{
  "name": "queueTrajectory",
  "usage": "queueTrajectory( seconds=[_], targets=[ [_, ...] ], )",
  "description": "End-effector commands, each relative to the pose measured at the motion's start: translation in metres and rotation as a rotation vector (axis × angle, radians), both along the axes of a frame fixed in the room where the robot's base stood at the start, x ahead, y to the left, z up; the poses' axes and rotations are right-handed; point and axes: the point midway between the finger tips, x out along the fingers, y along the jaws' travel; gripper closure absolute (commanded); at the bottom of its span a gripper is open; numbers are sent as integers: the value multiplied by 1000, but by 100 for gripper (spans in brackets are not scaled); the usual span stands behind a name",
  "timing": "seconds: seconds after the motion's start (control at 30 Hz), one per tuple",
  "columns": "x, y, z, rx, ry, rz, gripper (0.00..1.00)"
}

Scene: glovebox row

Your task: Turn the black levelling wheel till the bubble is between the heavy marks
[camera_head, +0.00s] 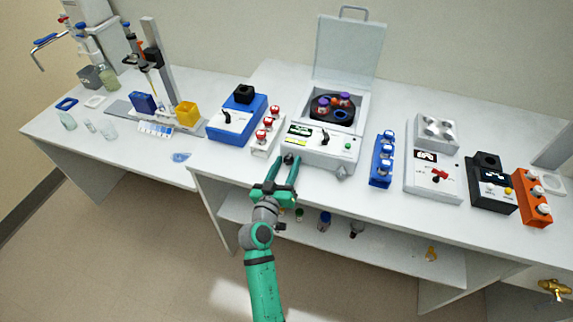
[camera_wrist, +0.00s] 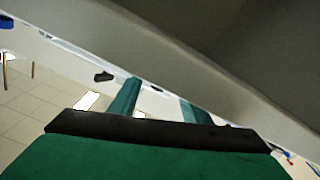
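The centrifuge (camera_head: 315,155) stands on the bench with its lid up. A small dark round knob (camera_head: 289,159), which looks like the levelling wheel, sits at its front left corner. A yellow-green strip (camera_head: 294,142) on the front panel may be the level vial; bubble and marks are too small to make out. My gripper (camera_head: 284,161) is at the bench's front edge by this knob, its two fingers apart and nothing seen held. Whether the knob lies between the fingertips or touches one, I cannot tell. The wrist view shows the spread fingers (camera_wrist: 160,98) under a large grey surface.
A rack with red-capped tubes (camera_head: 266,134) stands close left of the centrifuge, a blue rack (camera_head: 382,160) to its right. A grey pointed foot (camera_head: 342,171) projects at the centrifuge's front right. The lower shelf (camera_head: 390,257) holds small items.

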Motion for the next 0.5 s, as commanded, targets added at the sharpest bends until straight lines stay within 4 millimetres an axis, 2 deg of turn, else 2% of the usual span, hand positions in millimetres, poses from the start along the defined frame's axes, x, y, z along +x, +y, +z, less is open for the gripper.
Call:
queueTrajectory(
  seconds=[0.13,0.23,0.5],
  targets=[
    [-3,1,0,0,0,1,57],
    [-13,5,-1,0,1,2,57],
    [-60,20,-1,1,2,2,57]
  ],
)
